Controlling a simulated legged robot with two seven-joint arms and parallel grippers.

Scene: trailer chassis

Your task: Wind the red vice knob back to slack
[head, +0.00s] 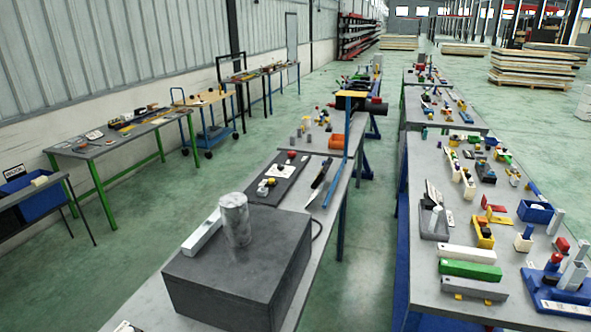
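I cannot tell for sure which part is the red vice knob. A small round red knob (291,154) shows on the dark board (270,184) on the middle bench. On the right bench, a red piece (554,262) stands on a blue fixture (556,293) at the lower right. Another red piece (562,245) lies just behind it. These parts are too small to show any winding or how tight they are. Neither of my grippers shows in the head view.
The right bench (425,230) is crowded with small parts. A green floor aisle (365,245) runs between the benches.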

